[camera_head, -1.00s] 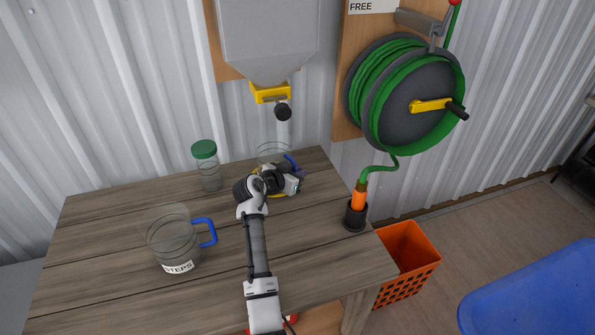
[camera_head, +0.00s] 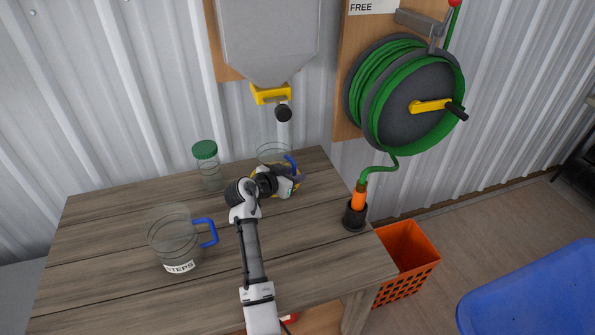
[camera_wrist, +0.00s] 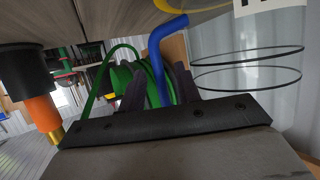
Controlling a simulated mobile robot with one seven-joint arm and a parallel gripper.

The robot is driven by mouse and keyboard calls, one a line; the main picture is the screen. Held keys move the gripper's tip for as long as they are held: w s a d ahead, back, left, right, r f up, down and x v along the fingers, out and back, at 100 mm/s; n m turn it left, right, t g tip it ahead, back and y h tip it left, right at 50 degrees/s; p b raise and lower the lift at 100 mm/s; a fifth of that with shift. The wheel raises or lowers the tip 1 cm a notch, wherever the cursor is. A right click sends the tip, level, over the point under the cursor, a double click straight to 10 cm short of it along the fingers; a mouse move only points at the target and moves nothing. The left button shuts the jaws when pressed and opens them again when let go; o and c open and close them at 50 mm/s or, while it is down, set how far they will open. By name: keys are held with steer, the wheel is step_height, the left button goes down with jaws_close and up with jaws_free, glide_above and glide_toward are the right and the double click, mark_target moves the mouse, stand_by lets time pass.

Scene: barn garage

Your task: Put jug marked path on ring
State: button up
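A clear jug (camera_head: 272,155) with a blue handle (camera_head: 291,165) stands upright at the back of the table, below the grey hopper. In the wrist view its blue handle (camera_wrist: 156,60) shows, with dark hoops of the clear body (camera_wrist: 247,79) and a cut-off label whose word I cannot read. A yellow ring (camera_head: 297,190) shows in part at the jug's base, mostly behind my gripper. My gripper (camera_head: 297,178) is just in front of the jug. In the wrist view my gripper (camera_wrist: 159,85) has its fingers apart, on either side of the handle, with gaps visible.
A second clear jug marked STEPS (camera_head: 175,238) stands at the front left. A green-lidded jar (camera_head: 207,166) stands behind it. A black holder (camera_head: 355,215) with an orange nozzle is at the right edge. The hopper (camera_head: 268,40) hangs above.

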steer(key=p+v, duration=0.1)
steer(key=v, duration=0.8)
steer(key=shift+p, duration=0.4)
steer(key=shift+a, duration=0.1)
